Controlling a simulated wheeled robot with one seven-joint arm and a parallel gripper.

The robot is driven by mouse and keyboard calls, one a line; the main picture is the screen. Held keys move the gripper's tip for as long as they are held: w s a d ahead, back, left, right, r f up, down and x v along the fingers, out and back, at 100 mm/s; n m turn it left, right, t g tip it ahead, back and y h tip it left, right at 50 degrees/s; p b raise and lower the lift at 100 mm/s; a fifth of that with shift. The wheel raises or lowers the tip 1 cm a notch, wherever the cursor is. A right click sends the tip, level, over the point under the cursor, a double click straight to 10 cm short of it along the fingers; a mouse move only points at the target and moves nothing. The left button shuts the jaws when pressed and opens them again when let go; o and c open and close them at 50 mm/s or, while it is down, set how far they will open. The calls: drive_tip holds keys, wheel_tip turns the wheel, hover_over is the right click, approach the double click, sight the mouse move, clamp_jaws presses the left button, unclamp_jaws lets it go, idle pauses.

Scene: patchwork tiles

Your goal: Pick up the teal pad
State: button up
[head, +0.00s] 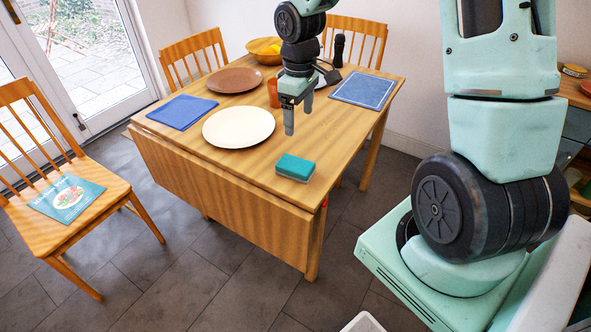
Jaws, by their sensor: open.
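The teal pad (295,166) lies on the wooden table (180,161) near its front right corner. It looks like a sponge, with a teal top and a paler lower layer. My gripper (289,128) is open and empty. It points down over the table, above and behind the pad in the picture, apart from it. Nothing covers the pad.
A cream plate (239,127) lies left of my gripper. A brown plate (234,80), an orange cup (273,93), a fruit bowl (264,52), a blue napkin (182,111) and a blue placemat (363,91) stand farther back. Bare tabletop surrounds the pad.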

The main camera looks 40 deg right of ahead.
hover_over(295, 164)
drive_tip(key=f, duration=1.1)
drive_tip(key=shift+s+d+f+b, duration=0.2)
drive_tip(key=shift+s+f+b, duration=0.05)
drive_tip(key=shift+s+b, duration=0.15)
drive_tip(key=shift+w+a+f, duration=0.1)
drive_tip(key=shift+w+f, duration=0.1)
drive_tip(key=shift+f, duration=1.2)
drive_tip(key=shift+w+a+f, duration=0.1)
drive_tip(key=shift+w+f, duration=0.1)
drive_tip(key=shift+f, duration=1.15)
drive_tip(key=c, duration=1.1)
